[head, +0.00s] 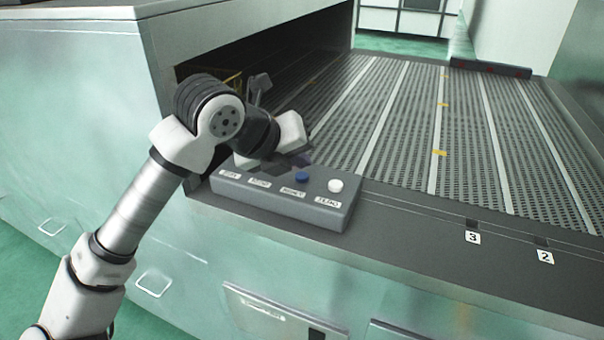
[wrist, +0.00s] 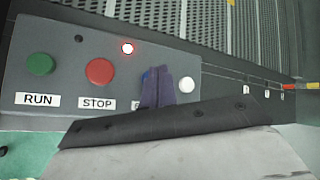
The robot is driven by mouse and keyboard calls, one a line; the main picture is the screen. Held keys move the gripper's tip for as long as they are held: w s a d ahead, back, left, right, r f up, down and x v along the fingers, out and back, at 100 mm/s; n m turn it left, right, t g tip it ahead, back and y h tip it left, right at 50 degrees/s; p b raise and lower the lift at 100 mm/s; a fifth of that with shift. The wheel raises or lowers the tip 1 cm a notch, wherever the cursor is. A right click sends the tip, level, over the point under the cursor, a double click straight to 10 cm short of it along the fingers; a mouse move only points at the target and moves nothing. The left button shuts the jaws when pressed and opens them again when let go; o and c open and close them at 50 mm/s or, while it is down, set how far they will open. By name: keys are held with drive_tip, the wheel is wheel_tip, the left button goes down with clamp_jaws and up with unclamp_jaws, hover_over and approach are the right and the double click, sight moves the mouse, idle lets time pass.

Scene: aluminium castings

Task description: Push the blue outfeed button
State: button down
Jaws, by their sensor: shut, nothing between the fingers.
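The blue button (head: 302,177) sits on the grey control box (head: 280,205), between a hidden part of the row and the white button (head: 335,185). My gripper (head: 303,159) is shut and empty, its fingertips just above and behind the blue button in the head view. In the wrist view the closed dark fingers (wrist: 168,80) cover most of the blue button, with a sliver of blue (wrist: 148,75) showing at their left. Its label is mostly hidden. I cannot tell whether the fingertips touch the button.
The wrist view shows a green RUN button (wrist: 40,64), a red STOP button (wrist: 99,71), a lit red lamp (wrist: 127,47) and the white button (wrist: 187,84) close right of the fingers. A perforated conveyor (head: 400,130) lies behind the box. The machine housing (head: 240,30) rises at left.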

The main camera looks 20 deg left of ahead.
sight(298, 178)
drive_tip(key=shift+f, duration=0.15)
idle(0.4)
drive_tip(key=shift+f+b, duration=0.35)
drive_tip(key=shift+b, duration=0.45)
drive_tip(key=shift+f+b, duration=0.4)
drive_tip(key=shift+b, duration=0.2)
idle(0.4)
idle(0.3)
drive_tip(key=shift+r, duration=0.9)
drive_tip(key=shift+p, duration=0.35)
drive_tip(key=shift+r+p, duration=1.1)
drive_tip(key=shift+r, duration=1.4)
